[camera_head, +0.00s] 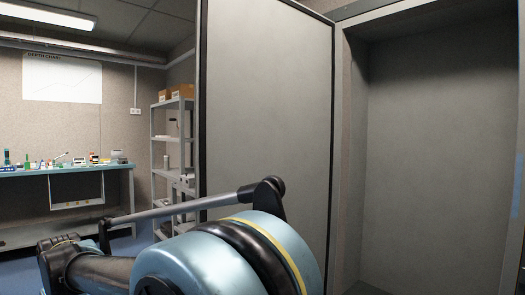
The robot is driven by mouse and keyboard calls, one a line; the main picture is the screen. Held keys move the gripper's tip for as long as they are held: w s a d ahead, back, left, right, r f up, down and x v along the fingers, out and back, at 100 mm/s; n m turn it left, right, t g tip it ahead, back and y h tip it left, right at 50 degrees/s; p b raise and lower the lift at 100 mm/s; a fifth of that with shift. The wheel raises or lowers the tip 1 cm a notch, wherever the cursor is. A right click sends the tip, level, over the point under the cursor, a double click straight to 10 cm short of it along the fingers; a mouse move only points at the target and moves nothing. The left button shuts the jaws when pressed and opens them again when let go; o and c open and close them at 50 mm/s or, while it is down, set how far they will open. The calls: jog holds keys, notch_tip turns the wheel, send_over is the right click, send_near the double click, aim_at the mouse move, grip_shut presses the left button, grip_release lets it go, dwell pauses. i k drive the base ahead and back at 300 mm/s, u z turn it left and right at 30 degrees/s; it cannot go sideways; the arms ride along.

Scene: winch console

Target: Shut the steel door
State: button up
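The steel door (268,110) is a tall, flat grey panel with a dark edge. It stands open, swung out to the left of the grey doorway or recess (430,150). My blue and black arm fills the bottom middle and covers the door's lower part. A dark end part of my arm shows at the lower left, but I cannot make out fingers on it. A grey rod (185,206) with black ends crosses in front of the door; I cannot tell what it is fixed to. Whether my gripper touches the door is hidden.
A workbench (65,171) with several small items stands at the far left under a wall chart (62,77). Metal shelves (158,150) with boxes stand behind the door's left edge. The recess on the right looks empty. Blue floor shows at the left.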

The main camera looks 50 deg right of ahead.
aim_at(265, 77)
jog(key=z, duration=0.05)
jog(key=i, duration=2.8)
jog(key=z, duration=3.7)
